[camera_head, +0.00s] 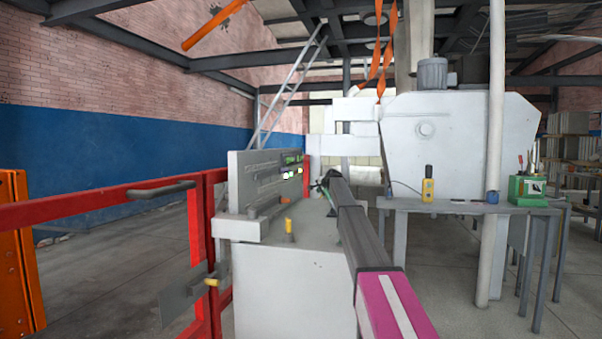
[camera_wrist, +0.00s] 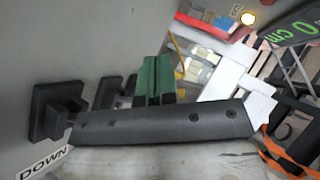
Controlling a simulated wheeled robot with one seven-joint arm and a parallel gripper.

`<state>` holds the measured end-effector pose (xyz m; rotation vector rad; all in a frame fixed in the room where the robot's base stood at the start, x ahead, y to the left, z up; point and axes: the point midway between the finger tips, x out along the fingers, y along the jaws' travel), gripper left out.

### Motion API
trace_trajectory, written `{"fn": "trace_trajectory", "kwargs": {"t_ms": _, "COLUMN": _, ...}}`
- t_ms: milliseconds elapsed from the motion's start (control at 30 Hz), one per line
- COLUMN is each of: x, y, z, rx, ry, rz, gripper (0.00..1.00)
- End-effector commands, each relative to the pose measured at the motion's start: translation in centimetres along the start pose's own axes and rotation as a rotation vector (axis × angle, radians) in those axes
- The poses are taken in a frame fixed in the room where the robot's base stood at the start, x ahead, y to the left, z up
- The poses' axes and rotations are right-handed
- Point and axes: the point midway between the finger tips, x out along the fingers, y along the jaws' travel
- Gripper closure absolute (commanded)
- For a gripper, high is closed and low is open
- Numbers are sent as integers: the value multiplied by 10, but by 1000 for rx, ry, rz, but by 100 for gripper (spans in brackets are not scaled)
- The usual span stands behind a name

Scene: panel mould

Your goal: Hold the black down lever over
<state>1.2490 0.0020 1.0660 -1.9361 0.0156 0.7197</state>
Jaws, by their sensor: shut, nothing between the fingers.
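The black down lever (camera_wrist: 160,122) lies across the wrist view as a long dark bar with several screws. Its left end meets a square black mount (camera_wrist: 58,110) on the grey panel, beside a white DOWN label (camera_wrist: 42,163). My gripper (camera_wrist: 156,92) shows two green fingers side by side, shut with nothing between them. They stand at the lever's upper edge in the picture, about mid-length. I cannot tell whether they touch it. In the head view my gripper (camera_head: 326,190) is at the right end of the console, small and partly hidden by my arm; I cannot make out the lever there.
A second black lever (camera_wrist: 112,92) sits behind the first. The grey console (camera_head: 290,260) carries an upright panel (camera_head: 262,172) and a yellow knob (camera_head: 289,228). A red railing (camera_head: 100,208) stands left. A table with a green box (camera_head: 528,190) and a pole are right.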

Motion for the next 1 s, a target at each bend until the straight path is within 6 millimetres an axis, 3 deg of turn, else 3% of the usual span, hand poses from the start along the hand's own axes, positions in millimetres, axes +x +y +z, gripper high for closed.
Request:
{"fn": "trace_trajectory", "kwargs": {"t_ms": 33, "x": 8, "y": -14, "z": 4, "rx": -3, "ry": -4, "rz": -11, "gripper": 100}}
{"fn": "trace_trajectory", "kwargs": {"t_ms": 100, "x": 4, "y": -21, "z": 1, "rx": -3, "ry": -3, "rz": -13, "gripper": 100}}
{"fn": "trace_trajectory", "kwargs": {"t_ms": 700, "x": -34, "y": -70, "z": -21, "rx": -3, "ry": 2, "rz": -12, "gripper": 100}}
{"fn": "trace_trajectory", "kwargs": {"t_ms": 1000, "x": -38, "y": -74, "z": -23, "rx": -2, "ry": 2, "rz": -10, "gripper": 100}}
